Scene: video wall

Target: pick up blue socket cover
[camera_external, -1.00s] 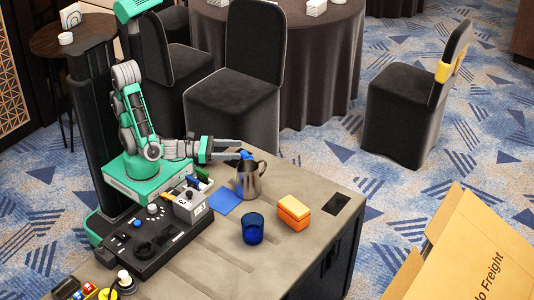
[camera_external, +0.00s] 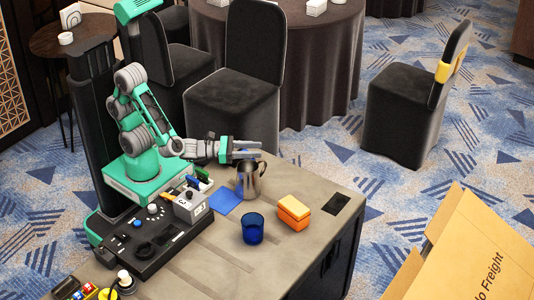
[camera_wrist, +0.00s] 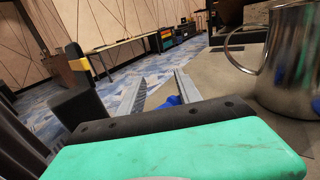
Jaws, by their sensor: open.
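The blue socket cover (camera_wrist: 174,101) shows in the wrist view as a small blue shape, partly hidden, close to the right finger. My gripper (camera_wrist: 160,80) has its two fingers apart, with the cover low beside or between them; I cannot tell which. In the external view my gripper (camera_external: 259,150) reaches right, level with the top of the metal pitcher (camera_external: 249,182). There the fingers hide most or all of the cover. No hold on it shows.
The metal pitcher (camera_wrist: 292,62) stands close on the right in the wrist view. A blue cloth-like square (camera_external: 224,201), a blue cup (camera_external: 253,229) and an orange box (camera_external: 293,212) lie on the table. A black control panel (camera_external: 155,235) is at left.

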